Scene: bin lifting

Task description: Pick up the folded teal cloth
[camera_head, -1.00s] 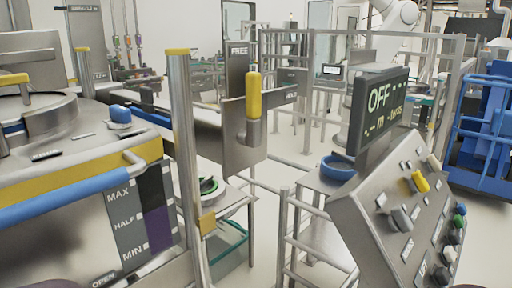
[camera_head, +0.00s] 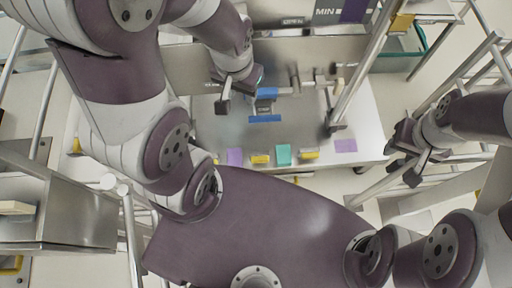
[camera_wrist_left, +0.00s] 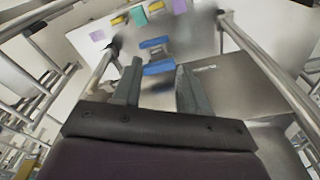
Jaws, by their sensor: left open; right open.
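The folded teal cloth (camera_head: 283,154) lies flat near the front edge of the metal table, between two yellow pieces. It also shows small in the left wrist view (camera_wrist_left: 138,16), near the top. My left gripper (camera_head: 241,92) is open and empty over the table, behind and to the left of the cloth, clear of it. In the left wrist view, its open fingers (camera_wrist_left: 160,68) have a blue-ended fitting beyond them. My right gripper (camera_head: 404,160) is open and empty, off the table's right side, well right of the cloth.
Yellow pieces (camera_head: 260,159) (camera_head: 309,155) and purple pieces (camera_head: 235,157) (camera_head: 345,146) lie along the same edge. A blue-handled fitting (camera_head: 265,106) stands behind the cloth. A metal post (camera_head: 358,72) rises right of it. Rails (camera_head: 470,65) stand at right.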

